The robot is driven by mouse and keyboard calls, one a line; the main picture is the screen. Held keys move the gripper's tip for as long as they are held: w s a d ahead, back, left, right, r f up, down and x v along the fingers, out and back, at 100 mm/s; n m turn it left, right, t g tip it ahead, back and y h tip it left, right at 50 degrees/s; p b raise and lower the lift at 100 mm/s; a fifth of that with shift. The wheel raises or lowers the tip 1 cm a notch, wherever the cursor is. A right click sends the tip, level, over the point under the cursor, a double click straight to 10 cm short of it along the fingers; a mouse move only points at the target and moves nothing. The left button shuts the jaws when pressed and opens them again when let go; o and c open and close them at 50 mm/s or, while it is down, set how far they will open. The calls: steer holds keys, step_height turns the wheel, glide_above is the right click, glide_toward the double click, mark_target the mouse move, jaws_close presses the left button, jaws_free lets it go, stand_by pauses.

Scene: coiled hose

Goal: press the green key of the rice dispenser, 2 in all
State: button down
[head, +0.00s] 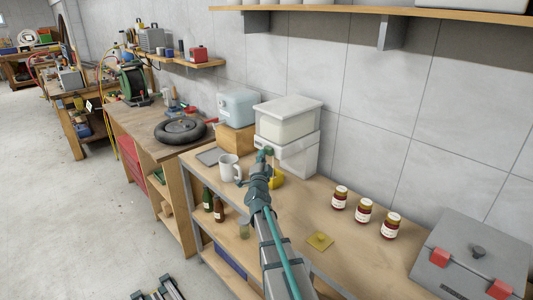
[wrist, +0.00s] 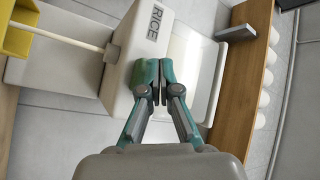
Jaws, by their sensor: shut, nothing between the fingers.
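The rice dispenser (head: 291,150) is a white box with a translucent hopper and lid, standing on the bench against the wall. The wrist view shows its white front (wrist: 143,30) with the word RICE. My gripper (wrist: 156,84) is shut and empty, with its teal fingertips in front of that face. A green patch, likely the green key (wrist: 138,72), shows beside the left finger and is mostly hidden by it. In the head view my gripper (head: 264,156) is at the dispenser's front; I cannot tell whether it touches the key.
A yellow container (head: 277,180) is below the dispenser's front. A white mug (head: 229,167) stands to the left, and a light-blue box (head: 237,106) sits on a wooden block behind. Several jars (head: 364,210), a yellow pad (head: 320,241) and a grey toolbox (head: 472,258) are to the right.

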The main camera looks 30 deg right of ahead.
steer(key=shift+w+d+b, duration=0.25)
steer(key=shift+d+b, duration=0.3)
steer(key=shift+d, duration=0.25)
stand_by(0.7)
steer(key=shift+a, duration=0.15)
steer(key=shift+s+a+p, duration=0.2)
steer(key=shift+a+p, duration=0.1)
steer(key=shift+a, duration=0.25)
steer(key=shift+s+a+p, duration=0.2)
steer(key=shift+a+p, duration=0.1)
steer(key=shift+a, duration=0.2)
steer(key=shift+a, duration=0.15)
steer(key=a+p, duration=0.1)
steer(key=a, duration=0.1)
steer(key=s+a+p, duration=0.1)
steer(key=a, duration=0.1)
steer(key=shift+s+a, duration=0.1)
steer(key=shift+a, duration=0.15)
stand_by(0.7)
